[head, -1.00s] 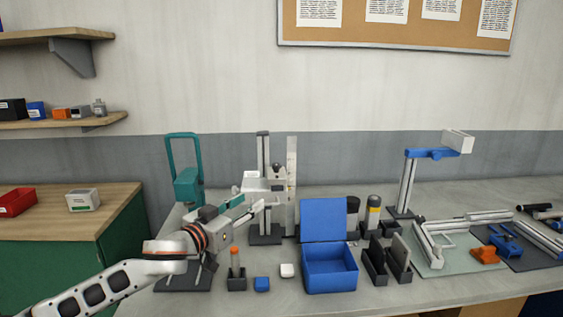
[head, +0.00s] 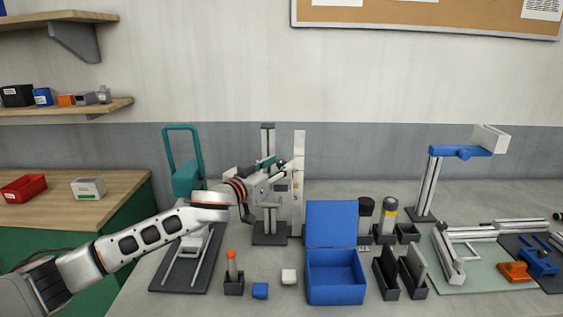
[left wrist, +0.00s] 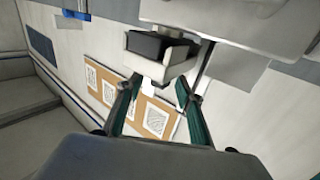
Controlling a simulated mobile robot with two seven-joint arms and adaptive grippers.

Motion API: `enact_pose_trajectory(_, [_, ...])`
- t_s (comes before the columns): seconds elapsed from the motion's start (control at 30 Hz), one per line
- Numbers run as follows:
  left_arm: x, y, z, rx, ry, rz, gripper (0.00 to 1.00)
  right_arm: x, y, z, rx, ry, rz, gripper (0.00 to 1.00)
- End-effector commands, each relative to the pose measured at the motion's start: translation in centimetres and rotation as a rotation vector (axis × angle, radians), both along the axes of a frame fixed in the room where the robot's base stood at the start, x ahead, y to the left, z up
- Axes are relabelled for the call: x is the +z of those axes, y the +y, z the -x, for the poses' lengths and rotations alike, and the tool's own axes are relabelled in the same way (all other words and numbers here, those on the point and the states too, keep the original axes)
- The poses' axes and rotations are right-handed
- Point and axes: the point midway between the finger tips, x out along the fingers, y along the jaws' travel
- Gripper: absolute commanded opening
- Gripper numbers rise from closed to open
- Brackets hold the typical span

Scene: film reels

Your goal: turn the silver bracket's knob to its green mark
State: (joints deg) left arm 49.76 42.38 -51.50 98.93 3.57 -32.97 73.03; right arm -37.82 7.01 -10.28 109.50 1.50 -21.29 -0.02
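The silver bracket (head: 282,188) is mounted on an upright metal post (head: 267,141) on the bench, left of the blue box, in the head view. My left gripper (head: 284,167) is in front of its upper part and covers much of it. The knob is hard to make out there, and I see no green mark. In the left wrist view my left gripper (left wrist: 158,87) is open, its two teal-lined fingers apart with nothing held between them. A pale block with a dark top (left wrist: 160,48) shows beyond the fingertips; I cannot tell whether they touch it. My right gripper is out of view.
A tall pale upright plate (head: 299,170) stands just right of the post. An open blue box (head: 335,290), a teal-handled frame (head: 186,178), a holder with an orange-topped item (head: 233,286) and small blocks are nearby. A blue-armed stand (head: 430,185) is farther right.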

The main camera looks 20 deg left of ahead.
Motion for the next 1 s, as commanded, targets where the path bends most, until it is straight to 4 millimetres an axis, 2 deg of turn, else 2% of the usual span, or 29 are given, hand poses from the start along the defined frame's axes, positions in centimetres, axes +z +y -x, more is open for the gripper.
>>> enact_pose_trajectory(0.2, [-0.03,-0.44,-1.30,0.000,0.001,0.000,0.37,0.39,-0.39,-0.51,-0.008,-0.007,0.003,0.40])
enact_pose_trajectory(0.47, [-0.06,-0.46,-1.36,-0.001,0.001,0.000,0.37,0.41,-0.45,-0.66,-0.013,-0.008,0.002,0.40])
enact_pose_trajectory(0.6, [-0.05,-0.45,-1.36,0.000,0.001,-0.001,0.00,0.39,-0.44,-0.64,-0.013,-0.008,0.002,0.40])
enact_pose_trajectory(1.0, [-0.01,-0.29,-1.39,-0.032,0.000,-0.002,0.00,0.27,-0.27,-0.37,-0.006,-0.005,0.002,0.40])
